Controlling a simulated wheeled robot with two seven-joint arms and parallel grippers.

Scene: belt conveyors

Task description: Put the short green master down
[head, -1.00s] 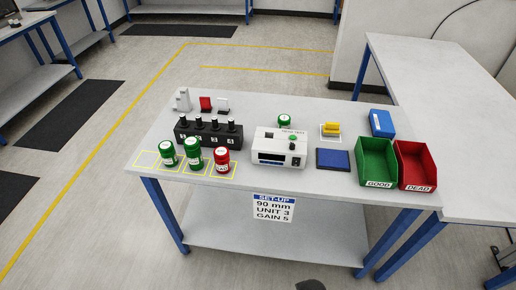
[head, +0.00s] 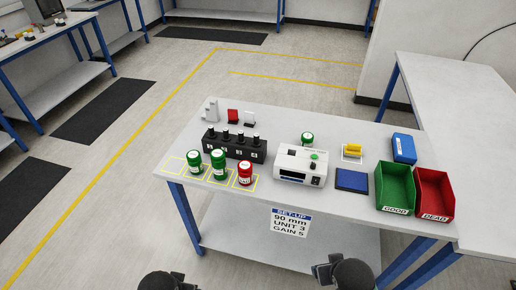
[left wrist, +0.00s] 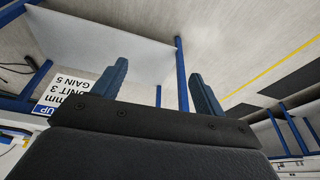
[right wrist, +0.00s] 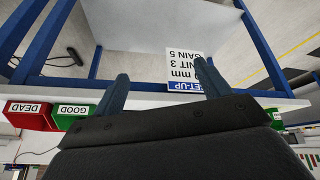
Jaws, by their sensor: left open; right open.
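Two green canisters with white labels stand upright at the table's front left. The left one (head: 194,162) looks a little shorter than the one beside it (head: 218,166). A red canister (head: 245,174) stands to their right. My left gripper (left wrist: 160,70) is open and empty, in front of and below the tabletop. My right gripper (right wrist: 163,70) is open and empty, facing the set-up sign (right wrist: 185,70). Neither gripper touches a canister.
A black block with several posts (head: 233,147) stands behind the canisters. A blue pad (head: 351,181), a yellow piece (head: 352,149) and a blue box (head: 403,148) lie right of the tester. Green GOOD (head: 395,187) and red DEAD (head: 434,193) bins stand at the right.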

